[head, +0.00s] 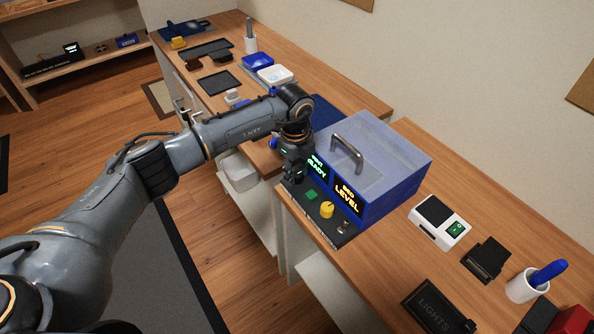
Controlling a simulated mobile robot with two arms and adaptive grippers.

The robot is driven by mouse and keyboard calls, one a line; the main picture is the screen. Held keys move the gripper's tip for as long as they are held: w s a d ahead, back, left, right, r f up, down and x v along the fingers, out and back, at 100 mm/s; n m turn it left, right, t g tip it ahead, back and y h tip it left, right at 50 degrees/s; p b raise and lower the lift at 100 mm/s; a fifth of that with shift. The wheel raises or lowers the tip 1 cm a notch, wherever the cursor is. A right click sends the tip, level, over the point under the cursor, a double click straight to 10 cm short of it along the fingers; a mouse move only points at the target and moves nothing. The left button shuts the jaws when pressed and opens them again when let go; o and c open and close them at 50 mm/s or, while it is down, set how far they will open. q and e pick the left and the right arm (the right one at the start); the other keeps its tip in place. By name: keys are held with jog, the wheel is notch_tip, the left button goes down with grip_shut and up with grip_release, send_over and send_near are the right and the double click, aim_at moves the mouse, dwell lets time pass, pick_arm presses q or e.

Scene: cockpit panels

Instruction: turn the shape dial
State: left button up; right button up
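A blue box (383,165) with a grey handle stands on the wooden counter. Its front has lit displays (347,198) reading "READY" and "BED LEVEL". On the dark control strip (341,237) before it are a green button (311,195), a yellow knob (327,209) and a small metal switch (346,225). I cannot tell which control is the shape dial. My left gripper (292,178) points down at the strip's left end, left of the green button, and hides what lies beneath. Its fingers are too dark and small to read. My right gripper is out of view.
To the right are a white switch box (440,221), a black device (485,260), a white cup (527,286) with a blue item, and a "LIGHTS" panel (437,308). Trays and small devices line the far counter. The wall stands close behind the box.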

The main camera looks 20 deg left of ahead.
aim_at(296, 175)
pick_arm(q)
jog(key=shift+o, duration=0.3)
jog(key=shift+r, duration=0.2)
jog(key=shift+s+r, duration=0.15)
jog(key=shift+r, duration=3.7)
jog(key=shift+a+f, duration=0.1)
